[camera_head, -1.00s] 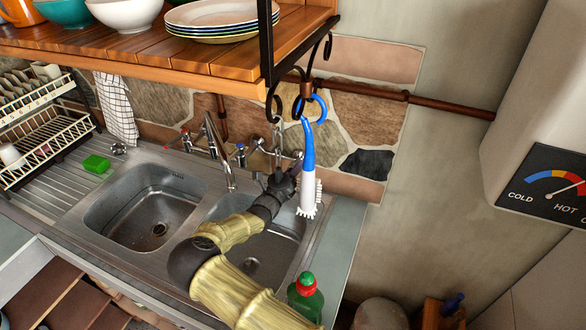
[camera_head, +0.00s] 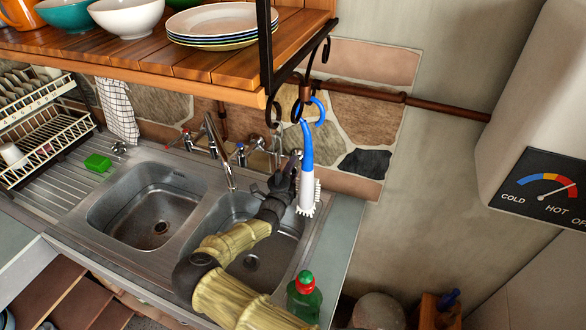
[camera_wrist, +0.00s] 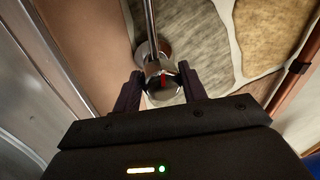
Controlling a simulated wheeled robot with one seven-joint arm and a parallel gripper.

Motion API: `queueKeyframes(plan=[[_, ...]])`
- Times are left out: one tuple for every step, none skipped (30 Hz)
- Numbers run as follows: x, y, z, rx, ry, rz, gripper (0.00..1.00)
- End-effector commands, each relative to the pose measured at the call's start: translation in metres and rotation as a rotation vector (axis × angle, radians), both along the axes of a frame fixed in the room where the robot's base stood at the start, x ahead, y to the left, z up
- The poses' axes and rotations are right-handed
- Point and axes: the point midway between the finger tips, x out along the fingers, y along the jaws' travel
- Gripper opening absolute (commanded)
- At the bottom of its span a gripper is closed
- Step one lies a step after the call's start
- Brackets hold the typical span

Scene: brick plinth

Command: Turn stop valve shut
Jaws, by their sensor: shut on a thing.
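The stop valve (camera_wrist: 163,82) is a small chrome fitting with a red mark, set before the stone wall in the wrist view. A thin chrome pipe (camera_wrist: 151,25) runs up from it, with a round chrome flange behind. My gripper (camera_wrist: 160,88) has one dark finger on each side of the valve and is shut on it. In the head view my gripper (camera_head: 282,180) reaches over the right sink basin towards the wall. There the hanging brush and my gripper largely hide the valve.
A blue and white brush (camera_head: 307,165) hangs from the shelf hook, close to my gripper in the picture. A tall tap (camera_head: 215,150) stands to the left. A green bottle (camera_head: 304,297) stands near my arm. The wooden shelf (camera_head: 225,68) overhangs the sink.

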Motion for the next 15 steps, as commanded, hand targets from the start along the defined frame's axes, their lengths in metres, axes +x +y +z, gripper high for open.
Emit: queueKeyframes(plan=[[-0.0003,0.001,-0.0002,-0.015,0.007,0.002,0.19],[-0.0003,0.0011,-0.0002,-0.023,0.009,0.002,0.19],[-0.0003,0.0011,-0.0004,-0.03,0.012,0.002,0.19],[-0.0003,0.0012,-0.0004,-0.034,0.014,0.002,0.19],[-0.0003,0.0013,-0.0006,-0.038,0.016,0.003,0.19],[-0.0003,0.0013,-0.0006,-0.042,0.018,0.003,0.19],[-0.0002,0.0013,-0.0006,-0.044,0.019,0.002,0.19],[-0.0002,0.0013,-0.0007,-0.045,0.019,0.003,0.19],[-0.0002,0.0014,-0.0007,-0.047,0.02,0.003,0.19],[-0.0002,0.0014,-0.0007,-0.047,0.02,0.003,0.19],[-0.0002,0.0014,-0.0007,-0.047,0.02,0.003,0.19],[-0.0001,0.0015,-0.0007,-0.047,0.02,0.003,0.19],[-0.0001,0.0015,-0.0007,-0.047,0.02,0.003,0.19],[-0.0001,0.0015,-0.0006,-0.047,0.02,0.003,0.19],[-0.0001,0.0015,-0.0006,-0.047,0.02,0.003,0.19]])
